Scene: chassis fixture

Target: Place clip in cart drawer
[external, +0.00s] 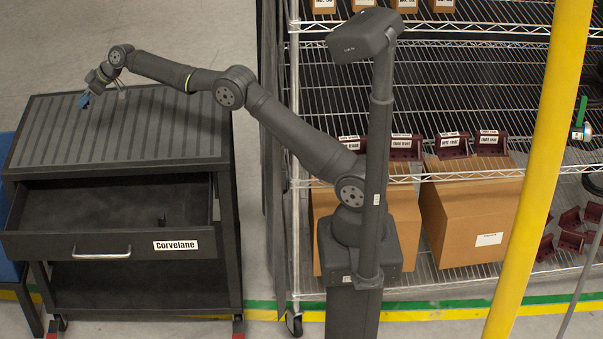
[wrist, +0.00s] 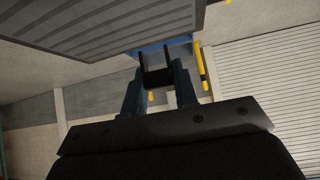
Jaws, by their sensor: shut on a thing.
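My gripper (external: 87,99) is above the left part of the cart's ribbed top in the external view. In the wrist view its two blue-grey fingers (wrist: 158,92) are shut on a small black forked clip (wrist: 156,77). The clip is too small and dark to make out clearly in the external view. The dark cart (external: 222,160) stands at the left. Its drawer (external: 40,247), with a silver handle and a "Corvelane" label, is pulled open below and in front of the top. A small dark upright piece (external: 162,219) shows inside the drawer; I cannot tell what it is.
A wire shelf rack (external: 430,178) with cardboard boxes (external: 470,215) and dark red brackets (external: 405,148) stands at the right. A yellow post (external: 545,150) crosses the right side. A blue object (external: 8,285) stands left of the cart. The cart top looks clear.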

